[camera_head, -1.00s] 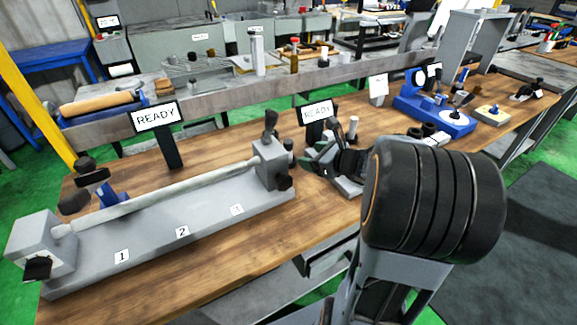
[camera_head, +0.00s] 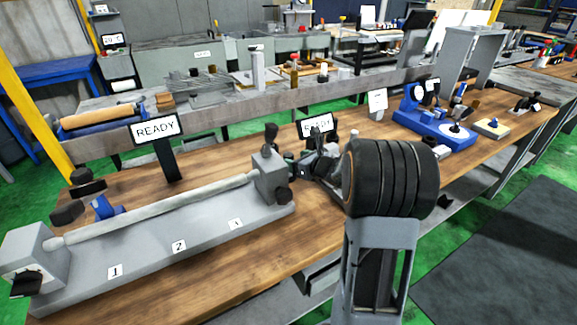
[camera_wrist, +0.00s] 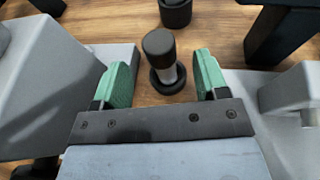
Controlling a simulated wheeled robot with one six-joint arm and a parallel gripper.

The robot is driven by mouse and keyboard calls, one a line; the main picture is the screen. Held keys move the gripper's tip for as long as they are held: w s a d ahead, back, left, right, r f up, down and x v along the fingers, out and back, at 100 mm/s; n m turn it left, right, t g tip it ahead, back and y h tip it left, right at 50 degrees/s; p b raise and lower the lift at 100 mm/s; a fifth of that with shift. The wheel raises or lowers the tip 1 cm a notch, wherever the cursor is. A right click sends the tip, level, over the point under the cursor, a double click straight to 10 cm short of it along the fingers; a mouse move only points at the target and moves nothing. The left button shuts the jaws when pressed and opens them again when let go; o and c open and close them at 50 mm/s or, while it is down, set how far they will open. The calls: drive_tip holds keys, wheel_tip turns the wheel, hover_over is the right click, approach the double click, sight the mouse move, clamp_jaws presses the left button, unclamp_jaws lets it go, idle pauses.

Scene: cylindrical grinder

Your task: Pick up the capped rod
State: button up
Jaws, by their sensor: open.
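In the wrist view the capped rod (camera_wrist: 161,50) shows a black rounded cap, a short silver shaft and a black ring at its lower end on the wooden bench. It looks upright, seen steeply from above. My gripper (camera_wrist: 162,68) has green fingertips spread apart, one on each side of the rod in the picture. Clear gaps show on both sides, and I see no contact. In the head view my gripper (camera_head: 306,166) is over the bench, just right of the grey fixture's end block. I cannot make out the rod for certain there.
A black cylinder (camera_wrist: 175,12) stands just beyond the rod. The long grey fixture (camera_head: 180,240) holding a bar is on the left. A READY sign (camera_head: 155,129) stands behind it. A blue device (camera_head: 433,126) sits further right. Grey blocks flank my gripper in the wrist view.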

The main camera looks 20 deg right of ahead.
sight(292, 158)
drive_tip(key=shift+x, duration=1.5)
drive_tip(key=shift+c, duration=0.4)
drive_tip(key=shift+r, duration=0.15)
clamp_jaws()
